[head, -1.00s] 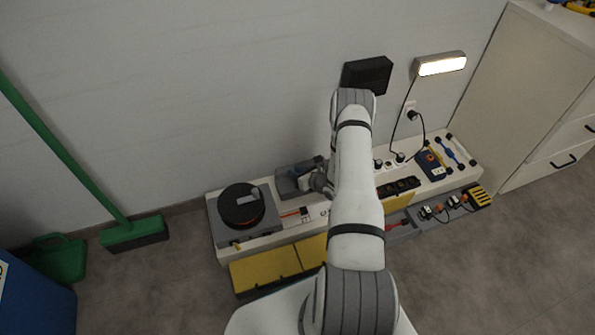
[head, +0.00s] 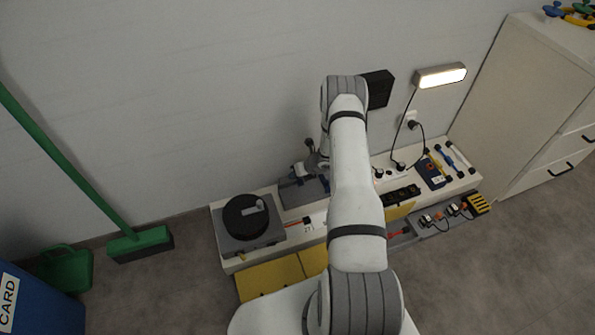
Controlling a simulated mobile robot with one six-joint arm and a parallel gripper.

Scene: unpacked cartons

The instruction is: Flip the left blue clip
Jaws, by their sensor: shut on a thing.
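A low grey case (head: 291,196) stands at the back of the white bench, near the wall. A small blue clip (head: 325,184) shows at its right side. My gripper (head: 298,178) is over the left part of the case, shut on the left blue clip. The fingers and the left clip are very small here and mostly hidden by the gripper body, so the clip's angle cannot be told. My arm covers the area just right of the case.
A black round reel (head: 240,222) on a grey base stands left of the case. A black power strip (head: 402,194) and a dark blue device (head: 432,174) lie to the right. A lit lamp (head: 440,76) and a black box (head: 379,88) are on the wall above.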

